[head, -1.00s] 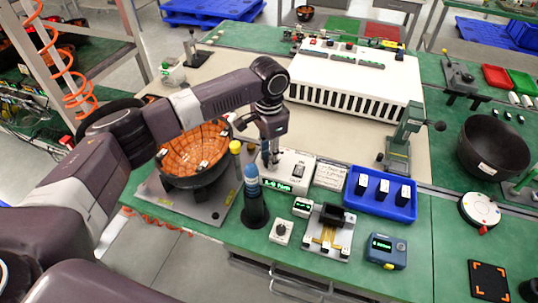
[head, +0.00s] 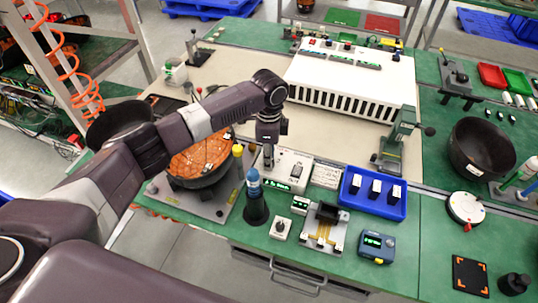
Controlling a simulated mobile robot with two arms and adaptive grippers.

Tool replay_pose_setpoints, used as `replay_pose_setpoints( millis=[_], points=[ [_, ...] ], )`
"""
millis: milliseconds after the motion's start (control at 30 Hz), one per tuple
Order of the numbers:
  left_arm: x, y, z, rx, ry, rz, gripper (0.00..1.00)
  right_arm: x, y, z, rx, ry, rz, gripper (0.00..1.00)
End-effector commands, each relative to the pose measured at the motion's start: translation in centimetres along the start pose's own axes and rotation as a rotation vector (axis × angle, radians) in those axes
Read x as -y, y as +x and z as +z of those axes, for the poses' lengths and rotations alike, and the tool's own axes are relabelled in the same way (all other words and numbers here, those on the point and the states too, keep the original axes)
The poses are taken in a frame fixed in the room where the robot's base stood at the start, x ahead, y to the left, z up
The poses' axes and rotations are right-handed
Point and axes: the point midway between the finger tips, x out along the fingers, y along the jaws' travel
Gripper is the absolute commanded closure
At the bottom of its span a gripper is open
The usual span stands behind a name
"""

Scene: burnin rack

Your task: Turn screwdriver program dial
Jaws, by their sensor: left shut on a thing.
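The white screwdriver controller (head: 297,161) sits on the green bench, with a small lit green display (head: 283,186) on its front edge and a dark switch-like part on top. My left gripper (head: 268,162) points down at the left part of this controller. Its fingers are shut on a small part there, which they mostly hide; it appears to be the dial. The blue-topped screwdriver (head: 253,182) stands upright in a black holder (head: 256,210), just in front of the gripper. My right gripper is not in view.
A brown-orange lined bowl (head: 203,158) on a grey plate stands left of the controller. A small white knob box (head: 282,228), a test fixture (head: 325,226) and a blue tray (head: 372,207) with dark-and-white blocks are close by. A large white vented unit (head: 350,80) stands behind.

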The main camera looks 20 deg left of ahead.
Motion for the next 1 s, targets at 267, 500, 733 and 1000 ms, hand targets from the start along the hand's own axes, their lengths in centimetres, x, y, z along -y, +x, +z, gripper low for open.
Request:
replay_pose_setpoints(
  millis=[267,500,733,1000],
  points=[
    [0.12,-0.16,-0.1,-0.003,0.045,-0.003,1.0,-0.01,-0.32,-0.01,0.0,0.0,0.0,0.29],
    [0.13,-0.16,-0.1,-0.003,0.048,-0.004,1.0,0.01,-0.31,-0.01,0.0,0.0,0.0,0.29],
    [0.11,-0.15,-0.1,-0.003,0.047,-0.003,0.63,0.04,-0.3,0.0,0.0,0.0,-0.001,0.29],
    [0.05,-0.06,-0.06,-0.001,0.046,-0.001,0.58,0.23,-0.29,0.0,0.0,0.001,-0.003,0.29]
  ],
)
